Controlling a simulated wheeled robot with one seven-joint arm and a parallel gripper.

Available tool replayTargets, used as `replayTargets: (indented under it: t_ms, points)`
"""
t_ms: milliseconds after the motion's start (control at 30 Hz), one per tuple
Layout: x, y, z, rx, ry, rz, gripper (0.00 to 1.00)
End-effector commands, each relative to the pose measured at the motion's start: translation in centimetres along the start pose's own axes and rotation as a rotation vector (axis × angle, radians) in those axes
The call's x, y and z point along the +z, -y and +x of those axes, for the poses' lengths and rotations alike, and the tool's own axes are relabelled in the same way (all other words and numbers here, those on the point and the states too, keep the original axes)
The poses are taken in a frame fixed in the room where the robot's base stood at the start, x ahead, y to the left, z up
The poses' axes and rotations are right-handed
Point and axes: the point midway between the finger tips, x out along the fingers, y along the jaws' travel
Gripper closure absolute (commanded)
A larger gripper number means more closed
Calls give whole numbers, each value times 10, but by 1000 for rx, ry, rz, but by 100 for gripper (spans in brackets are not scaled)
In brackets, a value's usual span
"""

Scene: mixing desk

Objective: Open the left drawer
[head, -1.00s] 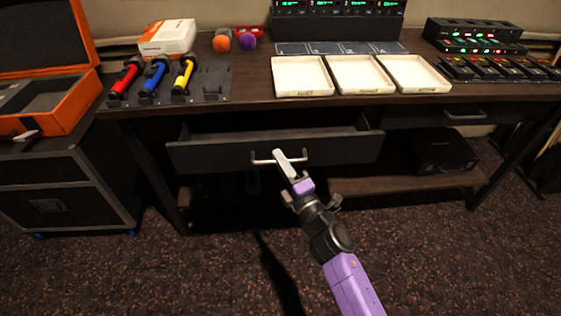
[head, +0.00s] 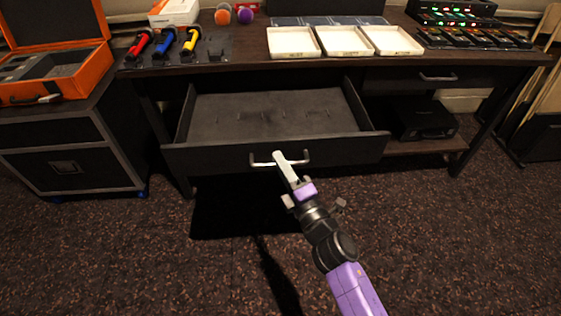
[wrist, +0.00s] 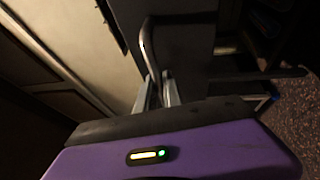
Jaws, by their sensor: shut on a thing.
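The left drawer (head: 225,157) is black and stands pulled well out from under the desk in the head view. Its inside shows a bare dark floor with a few slots. A metal bar handle (head: 299,162) is on its front. My gripper (head: 279,158) is at the handle's middle and shut on it. In the wrist view the handle (wrist: 147,42) runs up from between the fingers of my gripper (wrist: 160,90). The fingertips are partly hidden there behind the purple gripper body.
The desk top (head: 250,50) holds three white trays (head: 345,42) and red, blue and yellow tools. A right drawer (head: 400,76) is shut. An orange case (head: 85,80) sits on a black cabinet (head: 70,150) at left. The carpet in front is clear.

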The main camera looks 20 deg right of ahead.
Motion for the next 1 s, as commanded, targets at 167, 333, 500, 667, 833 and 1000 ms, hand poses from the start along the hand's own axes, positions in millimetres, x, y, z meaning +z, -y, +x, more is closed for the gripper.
replayTargets:
  t_ms: [167, 333, 500, 667, 833, 1000]
  points:
    - [1, 2, -1, -4, 3, 0, 87]
    - [1, 1, 0, -3, 2, 0, 68]
    - [0, 1, 0, -1, 1, 0, 68]
    - [0, 1, -6, -2, 1, 0, 68]
    - [0, 2, -30, -3, 1, 1, 68]
    - [1, 2, -58, -4, 2, 1, 68]
